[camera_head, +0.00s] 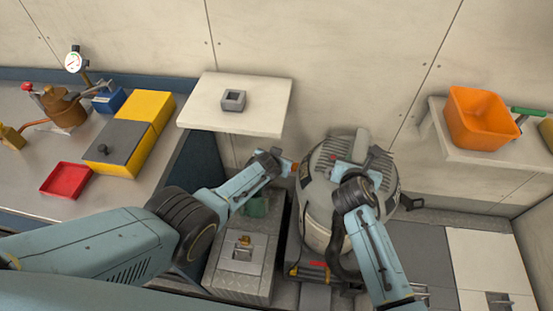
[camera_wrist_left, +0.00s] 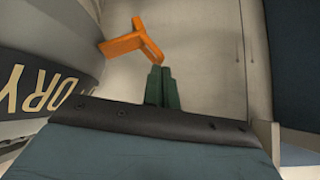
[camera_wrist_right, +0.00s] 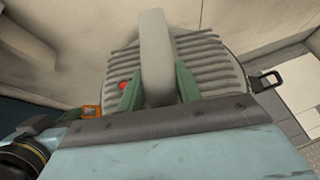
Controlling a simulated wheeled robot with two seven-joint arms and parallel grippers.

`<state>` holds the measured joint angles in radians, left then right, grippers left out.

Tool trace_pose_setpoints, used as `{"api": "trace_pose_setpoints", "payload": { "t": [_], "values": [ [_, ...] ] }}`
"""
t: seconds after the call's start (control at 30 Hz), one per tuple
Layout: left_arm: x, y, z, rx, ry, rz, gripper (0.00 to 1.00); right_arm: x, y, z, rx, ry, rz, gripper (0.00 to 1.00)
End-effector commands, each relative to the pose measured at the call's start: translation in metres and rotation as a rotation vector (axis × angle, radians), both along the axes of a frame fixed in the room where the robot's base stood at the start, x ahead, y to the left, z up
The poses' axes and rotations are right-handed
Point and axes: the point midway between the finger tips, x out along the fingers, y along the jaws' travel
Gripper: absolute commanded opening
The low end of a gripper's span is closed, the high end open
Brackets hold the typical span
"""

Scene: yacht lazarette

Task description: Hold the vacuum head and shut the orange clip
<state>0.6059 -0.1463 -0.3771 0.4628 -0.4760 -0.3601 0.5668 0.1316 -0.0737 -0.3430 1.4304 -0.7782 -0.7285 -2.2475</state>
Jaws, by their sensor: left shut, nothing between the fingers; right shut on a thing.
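The vacuum head (camera_head: 323,170) is a grey, ribbed dome on a round canister. In the right wrist view, my right gripper (camera_wrist_right: 159,85) is shut on its pale grey top handle (camera_wrist_right: 156,45), one green finger on each side. The orange clip (camera_wrist_left: 132,42) sticks out from the vacuum's side in the left wrist view, with one arm angled away. It shows small in the head view (camera_head: 294,167), on the vacuum's left. My left gripper (camera_wrist_left: 162,78) is shut and empty, its fingertips close to the clip's outer end. Whether they touch it I cannot tell.
A black latch (camera_wrist_right: 266,81) sticks out on the vacuum's right side. A white shelf (camera_head: 268,105) with a small grey block is behind my left forearm. A grey box (camera_head: 236,266) stands left of the vacuum. An orange bin (camera_head: 482,120) sits on the right shelf.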

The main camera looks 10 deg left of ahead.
Motion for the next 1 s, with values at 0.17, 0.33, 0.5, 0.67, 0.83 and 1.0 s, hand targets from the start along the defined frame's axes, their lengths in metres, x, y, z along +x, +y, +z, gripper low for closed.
{"api": "trace_pose_setpoints", "payload": {
  "t": [0.17,0.33,0.5,0.67,0.83,1.0],
  "values": [
    [-0.001,0.001,0.008,-0.001,0.000,0.000,0.00,0.000,-0.001,-0.001,-0.001,0.002,-0.002,0.03],
    [-0.001,0.001,0.010,0.000,0.002,-0.003,0.00,0.000,-0.001,-0.001,-0.001,0.002,-0.002,0.03],
    [-0.001,0.001,0.010,0.000,0.002,-0.003,0.00,0.000,-0.001,-0.001,-0.001,0.002,-0.002,0.03],
    [-0.001,0.001,0.011,0.000,0.001,-0.001,0.00,0.000,-0.001,-0.001,-0.001,0.002,-0.002,0.03],
    [-0.006,0.002,0.015,0.001,0.000,0.000,0.00,0.000,-0.001,-0.001,-0.001,0.002,-0.002,0.03],
    [-0.015,0.002,0.023,0.000,0.000,0.000,0.00,0.000,-0.001,-0.001,-0.001,0.002,-0.002,0.03]
  ]
}}
